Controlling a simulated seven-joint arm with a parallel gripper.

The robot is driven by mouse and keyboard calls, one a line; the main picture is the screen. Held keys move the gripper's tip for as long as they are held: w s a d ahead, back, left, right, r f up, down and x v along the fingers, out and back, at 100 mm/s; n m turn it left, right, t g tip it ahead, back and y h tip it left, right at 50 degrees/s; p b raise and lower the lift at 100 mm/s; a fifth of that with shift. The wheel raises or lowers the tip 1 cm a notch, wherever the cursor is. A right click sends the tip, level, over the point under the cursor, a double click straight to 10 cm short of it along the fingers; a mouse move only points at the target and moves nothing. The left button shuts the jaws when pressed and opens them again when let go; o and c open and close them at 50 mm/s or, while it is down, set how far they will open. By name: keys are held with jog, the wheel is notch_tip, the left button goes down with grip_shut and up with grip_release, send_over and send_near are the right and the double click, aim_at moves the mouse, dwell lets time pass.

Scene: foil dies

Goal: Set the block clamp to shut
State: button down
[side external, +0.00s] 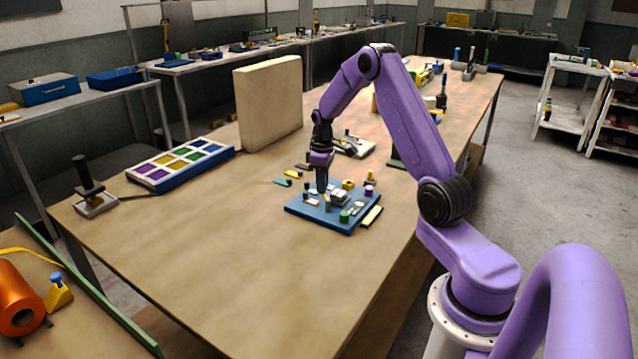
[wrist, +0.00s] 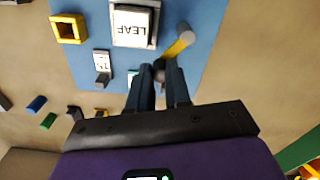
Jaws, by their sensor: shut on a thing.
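A blue board (side external: 322,219) lies on the bench with several small parts on it. A grey block marked LEAF (wrist: 132,22) sits on the board and reads upside down in the wrist view. A yellow bar with a round grey end (wrist: 180,43) lies beside this block; it looks like the clamp's lever, but I cannot tell its setting. My gripper (side external: 322,190) points down over the board. In the wrist view its fingertips (wrist: 161,72) are closed on a small dark knob at the near end of the yellow bar. The fingers hide part of the knob.
A yellow square frame (wrist: 68,28) and a small labelled piece (wrist: 102,65) are near the block. A tray of coloured squares (side external: 183,163), a tall beige panel (side external: 268,95) and a dark-handled stamp (side external: 92,190) stand on the bench. The bench's front left is clear.

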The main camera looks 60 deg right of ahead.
jog(key=m, duration=0.2)
jog(key=s+d+m, duration=0.1)
jog(key=m, duration=0.1)
jog(key=shift+s+d+m, duration=0.15)
jog(key=shift+s+m, duration=0.05)
jog(key=shift+m, duration=0.1)
jog(key=m, duration=0.1)
jog(key=s+m, duration=0.1)
jog(key=m, duration=0.1)
jog(key=shift+s+d, duration=0.1)
jog(key=shift+d, duration=0.1)
jog(key=shift+s+m, duration=0.25)
jog(key=shift+m, duration=0.5)
jog(key=shift+s+m, duration=0.2)
jog(key=shift+m, duration=0.55)
jog(key=c, duration=1.1)
grip_release()
jog(key=shift+o, duration=0.2)
notch_tip(320, 180, up, 18)
jog(key=shift+f, duration=0.25)
